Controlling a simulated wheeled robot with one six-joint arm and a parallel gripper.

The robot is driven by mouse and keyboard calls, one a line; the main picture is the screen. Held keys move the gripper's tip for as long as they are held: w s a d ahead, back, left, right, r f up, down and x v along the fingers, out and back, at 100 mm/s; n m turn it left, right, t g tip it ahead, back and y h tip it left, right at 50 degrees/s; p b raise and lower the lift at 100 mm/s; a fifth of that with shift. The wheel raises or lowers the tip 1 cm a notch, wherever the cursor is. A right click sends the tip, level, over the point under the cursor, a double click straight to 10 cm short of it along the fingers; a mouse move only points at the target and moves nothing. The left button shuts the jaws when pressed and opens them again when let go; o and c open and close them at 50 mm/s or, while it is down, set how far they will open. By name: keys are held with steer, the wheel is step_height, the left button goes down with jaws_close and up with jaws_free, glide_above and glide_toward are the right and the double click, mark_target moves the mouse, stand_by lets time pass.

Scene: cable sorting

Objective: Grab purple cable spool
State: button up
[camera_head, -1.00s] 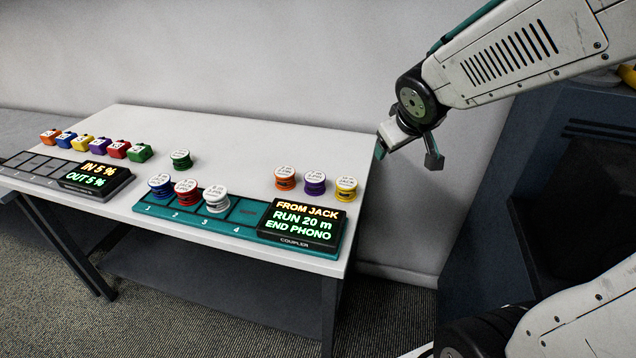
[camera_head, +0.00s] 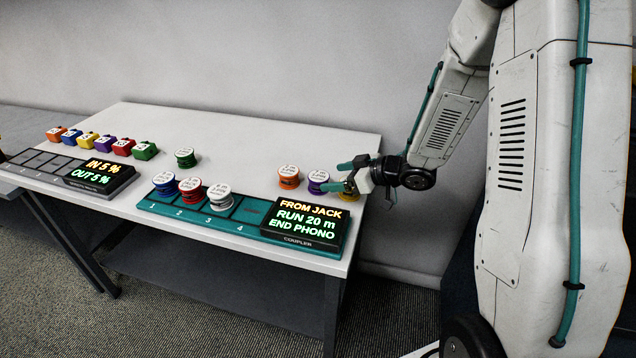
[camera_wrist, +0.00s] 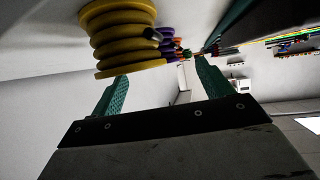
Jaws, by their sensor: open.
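The purple cable spool (camera_head: 318,184) stands upright on the right part of the white table in the head view, between the orange spool and the yellow spool. My gripper (camera_head: 341,176) is open and empty, its teal fingers pointing left, just right of the purple spool. It partly covers the yellow spool (camera_head: 349,196). In the wrist view the yellow spool (camera_wrist: 122,38) is large and close, near one finger. A small bit of purple (camera_wrist: 167,32) shows behind it, mostly hidden. I cannot tell whether a finger touches a spool.
The orange spool (camera_head: 289,178) stands left of the purple one. The teal coupler tray (camera_head: 250,210) holds blue, red and white spools and a lit display (camera_head: 304,222). A green spool (camera_head: 185,158) stands behind the tray. Coloured blocks (camera_head: 105,144) line the far left.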

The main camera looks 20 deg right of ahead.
mark_target(322, 176)
steer(key=x, duration=0.5)
steer(key=shift+w+r, duration=0.1)
steer(key=shift+r, duration=0.1)
steer(key=c, duration=1.1)
steer(key=shift+c, duration=0.2)
